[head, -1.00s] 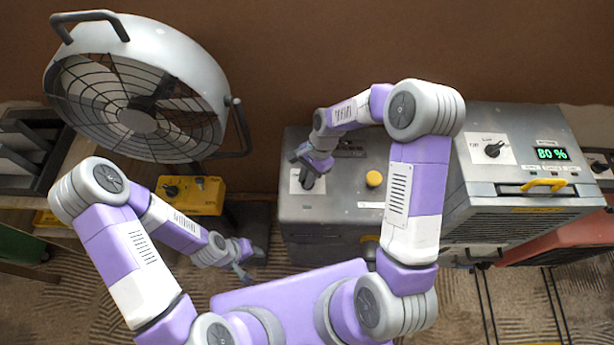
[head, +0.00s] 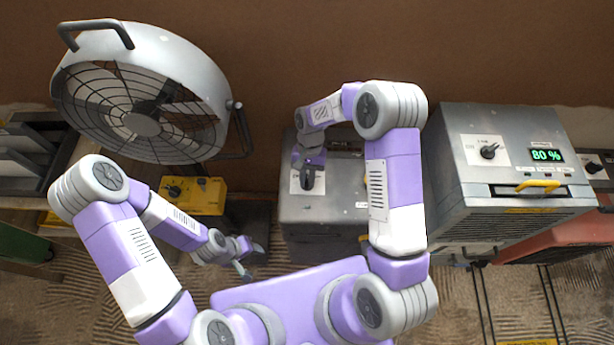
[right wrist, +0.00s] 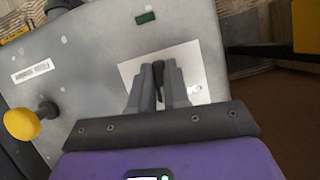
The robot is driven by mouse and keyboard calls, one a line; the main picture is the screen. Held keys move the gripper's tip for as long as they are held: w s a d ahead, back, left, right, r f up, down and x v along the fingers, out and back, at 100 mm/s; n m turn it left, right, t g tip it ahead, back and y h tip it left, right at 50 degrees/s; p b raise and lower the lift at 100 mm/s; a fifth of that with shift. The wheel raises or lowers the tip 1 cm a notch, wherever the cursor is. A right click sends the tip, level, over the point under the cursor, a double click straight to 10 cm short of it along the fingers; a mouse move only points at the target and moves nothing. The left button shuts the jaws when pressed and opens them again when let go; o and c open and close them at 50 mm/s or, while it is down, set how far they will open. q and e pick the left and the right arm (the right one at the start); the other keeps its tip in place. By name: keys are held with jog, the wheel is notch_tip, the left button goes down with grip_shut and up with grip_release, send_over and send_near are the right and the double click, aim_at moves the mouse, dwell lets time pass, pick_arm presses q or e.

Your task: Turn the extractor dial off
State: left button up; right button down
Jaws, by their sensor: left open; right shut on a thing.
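A grey metal box (head: 340,205) stands in the middle of the head view, with a white dial plate (head: 296,183) on its top. My right gripper (head: 307,180) is over this plate from above. In the right wrist view its two fingers (right wrist: 160,88) are closed around a dark dial knob (right wrist: 159,75) on the white plate (right wrist: 192,68). The fingers hide most of the knob, so its pointing direction is hard to tell. I cannot read a label naming this dial. My left gripper (head: 251,262) is open and empty, low in front of the yellow box.
A large fan (head: 140,95) and a yellow box with a dial (head: 195,195) stand at the left. At the right is a grey unit with another dial (head: 488,151) and a green "80%" display (head: 546,155).

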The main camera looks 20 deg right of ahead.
jog(key=n+h, duration=0.2)
jog(key=n, duration=0.3)
jog(key=shift+n+p, duration=0.3)
jog(key=shift+d+n+h, duration=0.1)
jog(key=shift+n+h, duration=0.8)
jog(key=shift+n, duration=1.4)
jog(key=c, duration=1.1)
grip_release()
jog(key=p+v, duration=0.1)
jog(key=v, duration=0.6)
jog(key=shift+r, duration=0.35)
